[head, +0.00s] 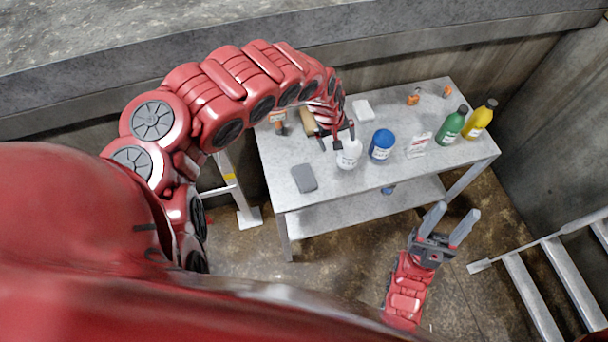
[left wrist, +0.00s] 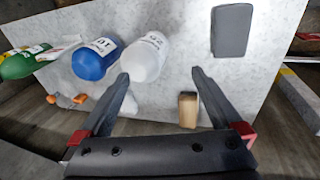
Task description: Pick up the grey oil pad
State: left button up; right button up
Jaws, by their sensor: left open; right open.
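The grey oil pad (head: 304,178) lies flat near the front left of the metal table, with nothing on it. It also shows in the left wrist view (left wrist: 232,30) as a dark grey rounded rectangle, beyond the right fingertip. My left gripper (head: 337,138) is open and empty above the table, behind and to the right of the pad, close to the white bottle (head: 349,155). In the left wrist view its fingers (left wrist: 160,73) are spread, with the white bottle (left wrist: 145,57) just beyond the left fingertip. My right gripper (head: 456,213) is open and empty in front of the table's right side.
A blue jar (head: 381,146), a green bottle (head: 452,125) and a yellow bottle (head: 480,119) stand to the right on the table (head: 350,192). A tan block (left wrist: 188,110) is near my left fingers. The tabletop around the pad is clear. A metal ladder-like frame (head: 545,275) stands at right.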

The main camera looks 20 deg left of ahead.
pick_arm(q)
jog(key=s+a+g+y, duration=0.2)
jog(key=s+a, duration=0.4)
jog(key=a, duration=0.2)
jog(key=n+b, duration=0.1)
jog(key=b, duration=0.7)
send_near(305, 169)
jog(key=s, duration=0.1)
jog(key=s+d+f, duration=0.1)
jog(key=shift+s+f, duration=0.3)
jog(key=shift+f, duration=0.05)
notch_tip(305, 169, down, 2)
jog(key=shift+f, duration=0.1)
jog(key=shift+a+f, duration=0.1)
jog(key=shift+f, duration=0.95)
jog(key=shift+w+f, duration=0.2)
jog(key=shift+f, duration=1.85)
jog(key=c, duration=1.2)
